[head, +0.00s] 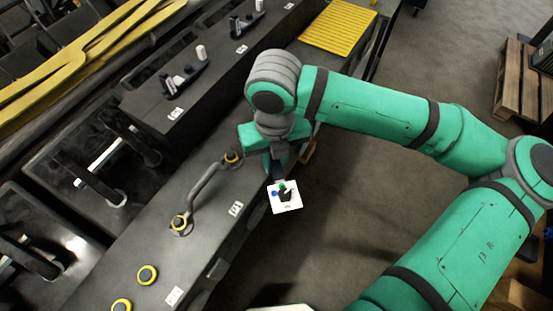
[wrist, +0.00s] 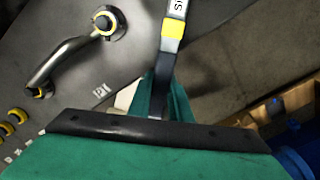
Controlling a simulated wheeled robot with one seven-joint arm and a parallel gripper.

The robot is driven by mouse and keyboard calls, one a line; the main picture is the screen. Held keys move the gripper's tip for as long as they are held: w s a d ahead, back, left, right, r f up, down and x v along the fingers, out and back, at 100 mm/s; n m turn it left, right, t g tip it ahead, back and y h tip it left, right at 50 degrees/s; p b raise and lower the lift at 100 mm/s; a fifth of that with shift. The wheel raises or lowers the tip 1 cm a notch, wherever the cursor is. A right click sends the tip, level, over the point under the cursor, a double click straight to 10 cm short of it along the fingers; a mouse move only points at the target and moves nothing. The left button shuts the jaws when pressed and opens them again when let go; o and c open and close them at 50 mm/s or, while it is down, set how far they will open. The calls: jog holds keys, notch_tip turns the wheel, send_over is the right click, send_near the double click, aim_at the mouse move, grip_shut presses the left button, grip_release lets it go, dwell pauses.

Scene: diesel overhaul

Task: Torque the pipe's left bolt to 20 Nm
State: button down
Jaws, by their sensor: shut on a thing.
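The grey curved pipe (head: 203,186) lies on the dark engine block, with a yellow-ringed bolt at each end. Its left bolt (head: 180,223) is the end nearer the picture's bottom; the right bolt (head: 232,158) is nearer my gripper. My gripper (head: 277,170) is shut on a dark bar-shaped tool with a yellow band (wrist: 173,28) and a white label, seen in the wrist view. The gripper is just off the block's right edge, apart from both bolts. In the wrist view the left bolt (wrist: 38,91) is at the left. The tool's working end is out of view.
A white square card (head: 286,197) with small coloured parts on it shows below my gripper. Yellow-ringed ports (head: 147,274) lie on the block's lower left. A yellow ribbed plate (head: 338,25) is at the back and a wooden pallet (head: 522,85) at right. Open floor lies beside the block.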

jog(key=shift+a, duration=0.25)
jog(key=shift+a+m, duration=0.25)
jog(key=shift+m, duration=0.05)
jog(key=shift+a, duration=0.1)
jog(key=shift+s+a+m, duration=0.1)
jog(key=shift+a+m, duration=0.2)
jog(key=shift+a, duration=0.05)
jog(key=shift+a, duration=0.2)
dwell(0.5)
jog(key=shift+a+m, duration=0.3)
jog(key=shift+a, duration=0.1)
jog(key=shift+a+m, duration=0.3)
jog(key=shift+a, duration=0.15)
dwell(0.5)
